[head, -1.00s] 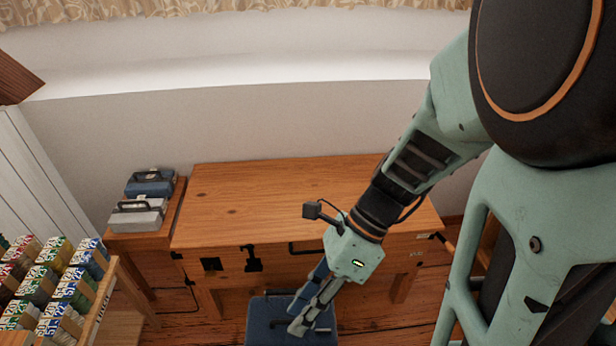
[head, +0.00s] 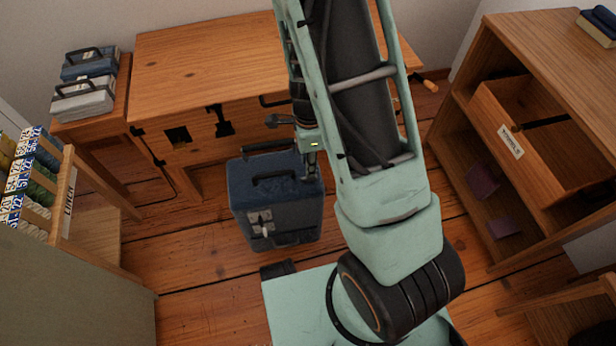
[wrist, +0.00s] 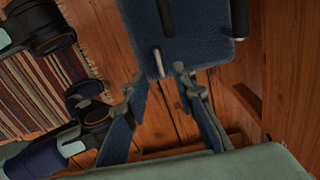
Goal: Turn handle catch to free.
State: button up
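A dark blue case (head: 265,205) stands in front of the wooden desk, with a black handle (head: 273,178) on top. A pale metal catch (head: 260,222) is on its near face; which way it is turned is too small to tell. My gripper (head: 312,168) is at the case's right rear top edge, partly hidden by my arm. In the wrist view the blue case (wrist: 205,42) fills the upper middle. My gripper (wrist: 155,95) shows there with its two fingers spread and nothing between the tips that I can make out as held.
The wooden desk (head: 200,60) has black fittings (head: 222,120) on its front. Two small cases (head: 85,98) sit on a side stand at left. A shelf unit (head: 470,120) with a drawer stands at right. A striped rug (wrist: 45,85) shows in the wrist view. Plank floor left of the case is clear.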

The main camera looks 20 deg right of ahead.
aim_at(309, 180)
notch_tip(309, 180, down, 6)
jog(key=shift+r+b, duration=0.1)
jog(key=shift+b, duration=0.85)
jog(key=shift+c, duration=0.6)
grip_shut()
